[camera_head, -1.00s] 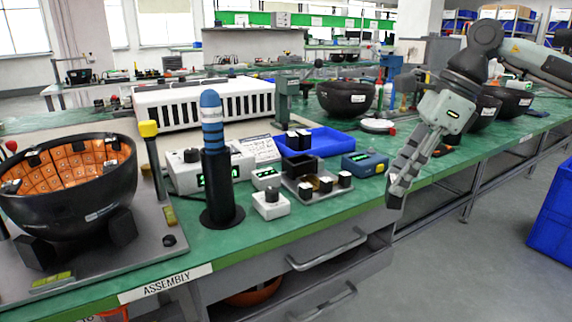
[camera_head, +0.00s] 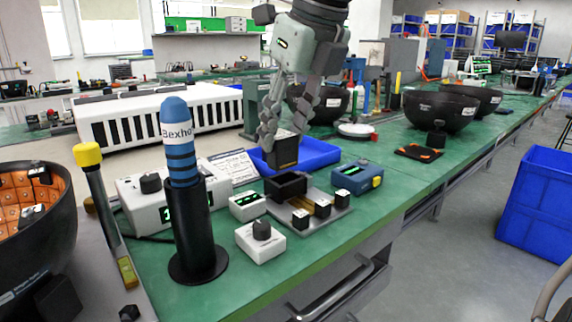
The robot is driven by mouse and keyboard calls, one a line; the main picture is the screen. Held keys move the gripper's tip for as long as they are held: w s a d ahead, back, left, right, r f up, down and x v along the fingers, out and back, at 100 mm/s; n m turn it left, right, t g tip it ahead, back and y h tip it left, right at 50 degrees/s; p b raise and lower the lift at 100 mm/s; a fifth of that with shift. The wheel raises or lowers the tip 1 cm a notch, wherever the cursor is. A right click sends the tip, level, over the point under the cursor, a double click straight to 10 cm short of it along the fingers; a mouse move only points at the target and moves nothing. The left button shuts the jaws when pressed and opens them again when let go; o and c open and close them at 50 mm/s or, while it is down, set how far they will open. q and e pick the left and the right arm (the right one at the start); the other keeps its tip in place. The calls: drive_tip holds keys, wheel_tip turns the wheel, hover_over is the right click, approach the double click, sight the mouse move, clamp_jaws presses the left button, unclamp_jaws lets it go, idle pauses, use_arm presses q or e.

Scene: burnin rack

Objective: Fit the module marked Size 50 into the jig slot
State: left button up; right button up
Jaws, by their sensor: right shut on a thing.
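My right gripper (camera_head: 285,132) comes down from the top and is shut on a dark block-shaped module (camera_head: 284,152). Its marking is too small to read. The module hangs upright above a black open-topped jig slot (camera_head: 287,184), apart from it and slightly behind it in the picture. The slot stands on a grey jig plate (camera_head: 282,210) that also bears small dark blocks with white tops (camera_head: 322,208) along its front right side. My left gripper is not in view.
A blue tray (camera_head: 318,154) lies behind the jig. A white knob box (camera_head: 260,242), a small display box (camera_head: 247,206) and a black stand with a blue striped cylinder (camera_head: 184,150) are left. A blue meter (camera_head: 358,177) is right. Green bench (camera_head: 385,215) is clear at front right.

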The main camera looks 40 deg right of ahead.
sight(289, 155)
drive_tip(key=w+d+f, duration=0.1)
drive_tip(key=f, duration=0.1)
drive_tip(key=w+d+f, duration=0.1)
drive_tip(key=w+f, duration=0.1)
drive_tip(key=w+d+f, duration=0.1)
drive_tip(key=f, duration=0.2)
drive_tip(key=shift+w+d, duration=0.2)
drive_tip(key=shift+d, duration=0.2)
drive_tip(key=shift+f, duration=0.25)
drive_tip(key=o, duration=1.2)
drive_tip(key=shift+c, duration=0.2)
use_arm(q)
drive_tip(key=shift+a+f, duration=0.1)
use_arm(e)
drive_tip(key=shift+r, duration=0.15)
drive_tip(key=shift+s+r, duration=0.1)
drive_tip(key=shift+r, duration=0.25)
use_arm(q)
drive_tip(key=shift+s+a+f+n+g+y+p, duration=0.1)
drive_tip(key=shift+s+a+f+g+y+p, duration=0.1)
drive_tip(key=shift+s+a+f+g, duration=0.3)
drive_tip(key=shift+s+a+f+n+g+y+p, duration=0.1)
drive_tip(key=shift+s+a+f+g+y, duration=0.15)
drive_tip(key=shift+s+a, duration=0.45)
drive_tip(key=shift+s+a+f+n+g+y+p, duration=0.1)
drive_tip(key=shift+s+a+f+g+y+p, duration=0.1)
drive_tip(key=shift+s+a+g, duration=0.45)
use_arm(e)
drive_tip(key=v, duration=1.1)
